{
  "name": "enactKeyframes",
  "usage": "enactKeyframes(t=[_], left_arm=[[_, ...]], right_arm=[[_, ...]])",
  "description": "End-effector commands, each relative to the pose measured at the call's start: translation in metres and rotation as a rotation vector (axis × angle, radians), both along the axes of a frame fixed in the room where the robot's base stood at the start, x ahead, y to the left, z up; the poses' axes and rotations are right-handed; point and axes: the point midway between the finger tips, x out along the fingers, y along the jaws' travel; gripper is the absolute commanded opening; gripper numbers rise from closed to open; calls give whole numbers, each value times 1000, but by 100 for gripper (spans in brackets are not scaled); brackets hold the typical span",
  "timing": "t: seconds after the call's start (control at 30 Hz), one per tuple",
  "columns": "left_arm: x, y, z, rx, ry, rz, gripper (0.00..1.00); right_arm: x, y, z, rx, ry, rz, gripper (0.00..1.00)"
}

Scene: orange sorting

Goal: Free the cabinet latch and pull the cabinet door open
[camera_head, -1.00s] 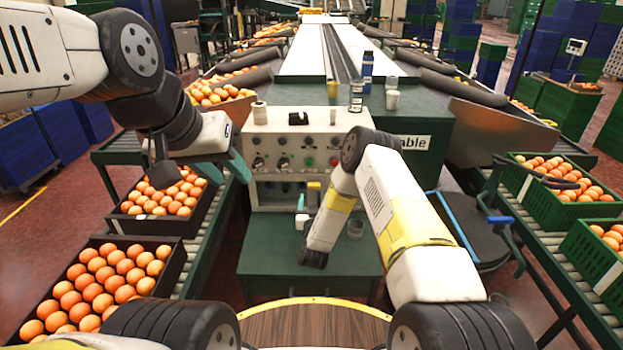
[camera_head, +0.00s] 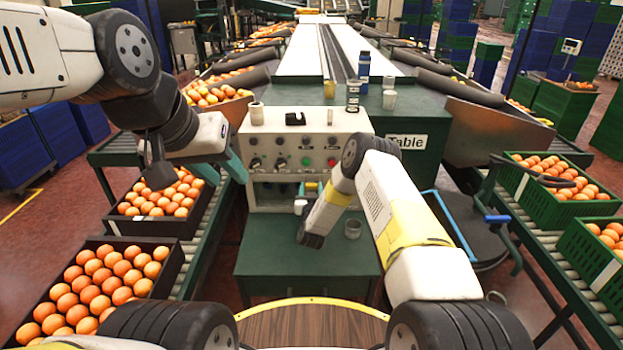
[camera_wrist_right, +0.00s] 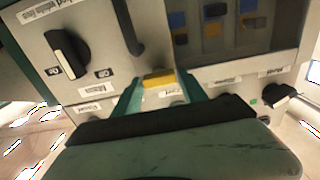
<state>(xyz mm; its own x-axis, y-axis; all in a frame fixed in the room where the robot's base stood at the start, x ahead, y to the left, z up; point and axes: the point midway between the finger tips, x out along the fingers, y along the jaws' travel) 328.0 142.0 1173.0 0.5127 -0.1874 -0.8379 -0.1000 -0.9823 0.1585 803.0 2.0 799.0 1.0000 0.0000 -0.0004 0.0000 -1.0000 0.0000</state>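The white control cabinet (camera_head: 345,125) stands at the middle of the head view, with knobs and buttons on its upper panel and an open-looking lower bay. The right wrist view shows its grey panel (camera_wrist_right: 90,85), a black turning knob (camera_wrist_right: 68,52) and a black curved handle (camera_wrist_right: 130,28); I cannot tell which is the latch. My right gripper (camera_wrist_right: 160,88) is at the panel, with teal fingers on either side of a yellow block (camera_wrist_right: 160,79); whether they grip it is unclear. My left gripper (camera_head: 222,168) is open and empty, left of the cabinet.
Bottles and cups stand behind the cabinet. Crates of oranges flank it on the left (camera_head: 187,225) and right (camera_head: 540,205).

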Motion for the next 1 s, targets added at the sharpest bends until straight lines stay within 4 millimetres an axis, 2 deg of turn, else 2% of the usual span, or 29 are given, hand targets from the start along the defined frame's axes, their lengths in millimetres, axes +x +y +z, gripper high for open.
enactKeyframes(t=[0.03,0.23,0.67,1.0], left_arm=[[0,0,0,0,0,0,36],[0,0,0,0,0,0,36],[0,0,0,0,0,0,36],[0,0,0,0,0,0,36]], right_arm=[[0,0,0,0,0,0,38],[0,0,0,0,0,0,0],[0,0,0,33,0,0,0],[0,-1,0,244,0,-1,0]])
